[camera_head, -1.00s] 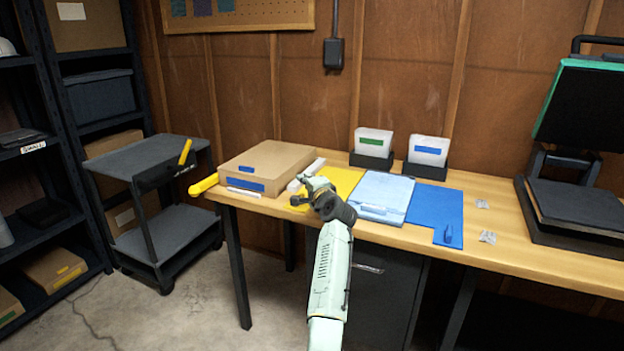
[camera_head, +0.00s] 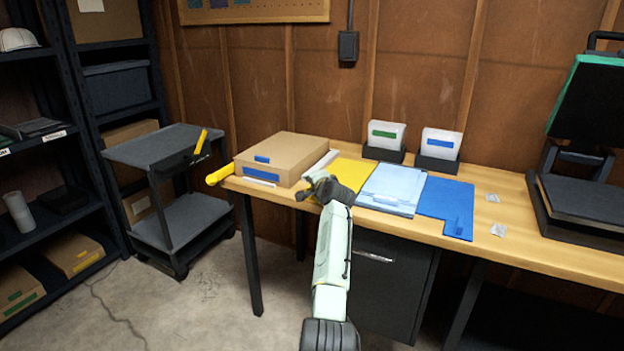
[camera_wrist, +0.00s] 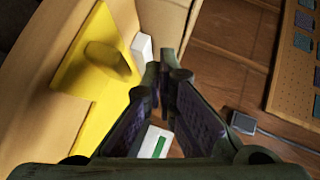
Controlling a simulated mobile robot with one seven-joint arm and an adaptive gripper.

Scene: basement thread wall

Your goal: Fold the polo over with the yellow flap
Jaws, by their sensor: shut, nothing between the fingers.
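The light blue folded polo (camera_head: 391,190) lies flat on the workbench in the head view, between the yellow flap (camera_head: 354,171) on its left and the blue flap (camera_head: 446,203) on its right. The yellow flap lies flat; its front left part is hidden behind my gripper (camera_head: 314,181). In the wrist view the yellow flap (camera_wrist: 88,88) shows at left with a raised yellow tab (camera_wrist: 106,58) on it. My gripper (camera_wrist: 166,74) is shut and empty, and appears apart from the tab. The polo does not show clearly in the wrist view.
A cardboard box (camera_head: 285,155) and a white strip (camera_head: 322,161) lie left of the yellow flap. Two bins (camera_head: 385,140) (camera_head: 439,148) with labelled white packets stand behind. Small clear packets (camera_head: 498,230) and a press (camera_head: 590,196) are at right. A grey cart (camera_head: 165,146) stands left.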

